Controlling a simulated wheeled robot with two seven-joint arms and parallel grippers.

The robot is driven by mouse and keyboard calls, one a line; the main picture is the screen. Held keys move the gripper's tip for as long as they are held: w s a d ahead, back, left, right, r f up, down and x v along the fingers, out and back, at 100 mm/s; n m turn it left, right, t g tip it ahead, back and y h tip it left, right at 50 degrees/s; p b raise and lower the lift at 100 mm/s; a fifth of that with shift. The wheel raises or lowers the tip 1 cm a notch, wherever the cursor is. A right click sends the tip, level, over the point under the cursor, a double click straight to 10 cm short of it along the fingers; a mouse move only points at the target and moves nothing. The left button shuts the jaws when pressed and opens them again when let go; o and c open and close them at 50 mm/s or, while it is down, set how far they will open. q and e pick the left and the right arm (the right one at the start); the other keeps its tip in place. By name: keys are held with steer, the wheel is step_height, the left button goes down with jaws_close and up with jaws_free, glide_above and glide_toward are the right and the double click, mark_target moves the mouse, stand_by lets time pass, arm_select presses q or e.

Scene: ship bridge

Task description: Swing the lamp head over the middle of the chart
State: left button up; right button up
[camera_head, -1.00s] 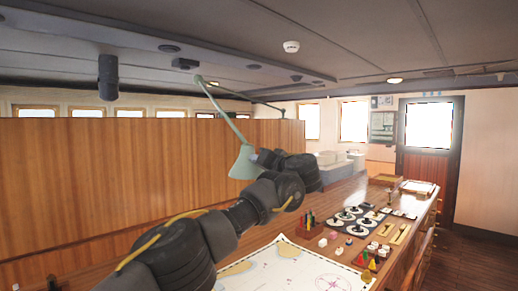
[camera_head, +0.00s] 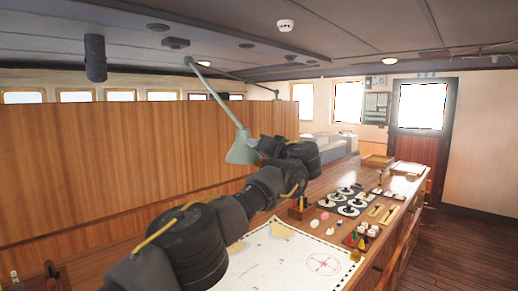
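The pale green lamp head (camera_head: 243,148) hangs at the lower end of a thin green arm (camera_head: 215,90), near the wooden partition. The white chart (camera_head: 285,262) lies on the wooden table, with tan patches and a pink compass rose. In the picture the lamp head is above and left of the rose, above the chart's far left part. My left arm rises from the bottom left, covering part of the chart. My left gripper (camera_head: 262,151) is right beside the lamp head; its fingers are hidden, so I cannot tell its grip. My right gripper is out of view.
The partition (camera_head: 120,165) closes off the left. Open floor (camera_head: 470,240) lies at the right.

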arm_select(q)
steer(key=shift+a, duration=0.15)
steer(key=shift+s+b, duration=0.3)
steer(key=shift+b, duration=0.1)
steer(key=b+v, duration=0.6)
steer(key=v, duration=0.4)
steer(key=shift+d, duration=0.4)
steer(key=shift+c, duration=0.5)
